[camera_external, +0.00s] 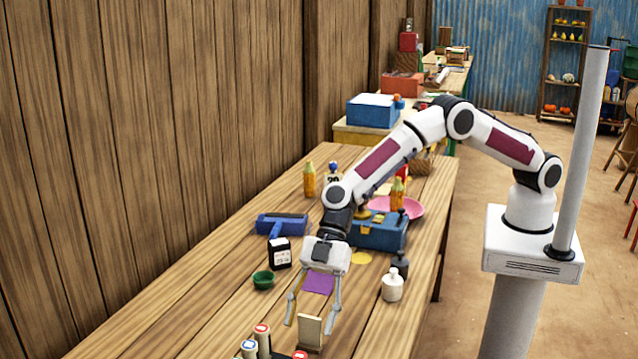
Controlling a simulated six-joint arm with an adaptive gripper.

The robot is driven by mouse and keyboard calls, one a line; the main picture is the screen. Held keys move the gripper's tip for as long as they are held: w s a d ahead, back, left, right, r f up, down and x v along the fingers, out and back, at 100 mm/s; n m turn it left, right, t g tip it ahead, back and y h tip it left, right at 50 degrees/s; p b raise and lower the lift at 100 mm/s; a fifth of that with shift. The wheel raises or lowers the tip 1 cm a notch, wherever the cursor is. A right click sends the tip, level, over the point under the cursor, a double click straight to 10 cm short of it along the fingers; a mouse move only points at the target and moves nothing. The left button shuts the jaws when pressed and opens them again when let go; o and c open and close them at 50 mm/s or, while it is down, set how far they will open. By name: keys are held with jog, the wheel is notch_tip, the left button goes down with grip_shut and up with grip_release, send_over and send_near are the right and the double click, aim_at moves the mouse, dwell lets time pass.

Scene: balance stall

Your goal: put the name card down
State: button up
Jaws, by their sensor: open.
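My gripper (312,318) is open, pointing down over the near part of the wooden table, its two fingers spread wide. A small beige upright card on a foot (309,333), which looks like the name card, stands on the table at the fingertips. The fingers are to either side of it in the picture, with gaps visible. I cannot tell whether it is directly between them or a little in front. No writing on it is readable from here.
A purple square (319,283) shows behind the fingers. Red- and blue-topped cylinders (263,340) stand at the near edge. A green bowl (263,280) and a black-and-white box (280,253) are left; a white bottle (392,286) is right. A blue box (378,233) stands behind.

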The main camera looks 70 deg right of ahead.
jog(key=v, duration=1.2)
jog(key=shift+r, duration=0.15)
dwell(0.8)
jog(key=s+d+r+m+t+h, duration=0.1)
jog(key=s+d+r+m, duration=0.3)
jog(key=d, duration=0.6)
jog(key=d+r+m+t+h, duration=0.1)
jog(key=d+r, duration=0.6)
jog(key=d, duration=0.3)
jog(key=s+d+r+m+t+h, duration=0.1)
jog(key=s+d+r+m, duration=0.3)
jog(key=d, duration=0.6)
jog(key=s+d+m+t+h, duration=0.1)
jog(key=s+d+m+h, duration=0.2)
jog(key=s+d, duration=0.5)
jog(key=s+d+m+t+h, duration=0.1)
jog(key=s+d+m+h, duration=0.2)
jog(key=d, duration=1.3)
jog(key=s+m, duration=0.3)
jog(key=s, duration=0.2)
jog(key=shift+s+d+f+t, duration=0.25)
jog(key=shift+s+f+t, duration=0.05)
jog(key=shift+s+f, duration=0.1)
